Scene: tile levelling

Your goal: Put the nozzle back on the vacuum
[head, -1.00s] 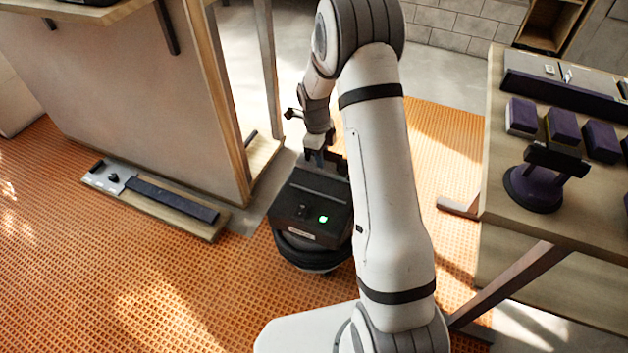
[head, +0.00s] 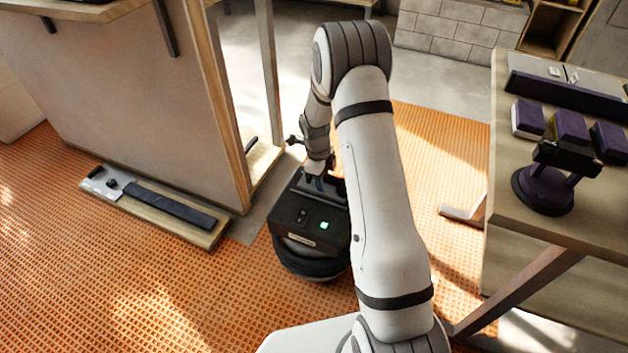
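The vacuum (head: 308,226) is a dark box with a lit green button, on a round black base on the orange mat. It stands left of my arm. My gripper (head: 318,183) points down at the back of the vacuum's top, close to or touching it. The fingertips are small and dark against the dark casing, so I cannot tell whether they are open or hold something. I cannot pick out the nozzle with certainty; it may be hidden behind my arm or at the gripper.
A low wooden board (head: 160,205) with a dark strip lies on the floor at left, beside a panel (head: 130,110). The table (head: 520,200) at right bears a purple suction lifter (head: 543,188) and several purple blocks. The orange mat (head: 120,290) at front left is clear.

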